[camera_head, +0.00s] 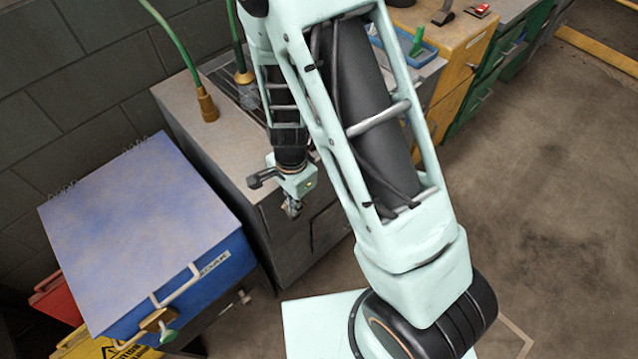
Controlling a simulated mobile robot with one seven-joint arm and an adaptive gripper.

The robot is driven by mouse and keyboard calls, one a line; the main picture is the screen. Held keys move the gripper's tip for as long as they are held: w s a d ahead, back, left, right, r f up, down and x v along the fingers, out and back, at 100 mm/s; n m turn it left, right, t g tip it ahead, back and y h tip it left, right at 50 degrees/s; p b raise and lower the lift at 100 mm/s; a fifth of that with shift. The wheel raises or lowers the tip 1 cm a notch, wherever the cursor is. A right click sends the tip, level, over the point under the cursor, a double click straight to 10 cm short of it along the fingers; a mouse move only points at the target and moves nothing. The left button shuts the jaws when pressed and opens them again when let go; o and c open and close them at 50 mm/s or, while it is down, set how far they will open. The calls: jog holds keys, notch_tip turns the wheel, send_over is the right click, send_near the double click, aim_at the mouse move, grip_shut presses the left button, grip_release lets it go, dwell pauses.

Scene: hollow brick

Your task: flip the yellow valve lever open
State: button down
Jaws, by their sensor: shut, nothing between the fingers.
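I cannot make out a yellow valve lever in the head view. It may be hidden behind my arm or out of frame. My gripper (292,208) is small in the picture and points down in front of the grey cabinet (225,128), near its front edge. Its fingers are shut with nothing seen between them. Two green pipes with brass ends stand on the cabinet top, the left one (207,104) clear and the right one (243,74) beside my arm.
A yellow sign (88,348) and a red item (56,296) are at lower left. Open floor lies at right.

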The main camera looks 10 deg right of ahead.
jog(key=s+a+f+b, duration=0.3)
jog(key=a+f, duration=0.2)
jog(key=f, duration=0.1)
jog(key=shift+s+a+f, duration=0.15)
jog(key=shift+s+a, duration=0.05)
jog(key=shift+s, duration=0.15)
dwell(0.7)
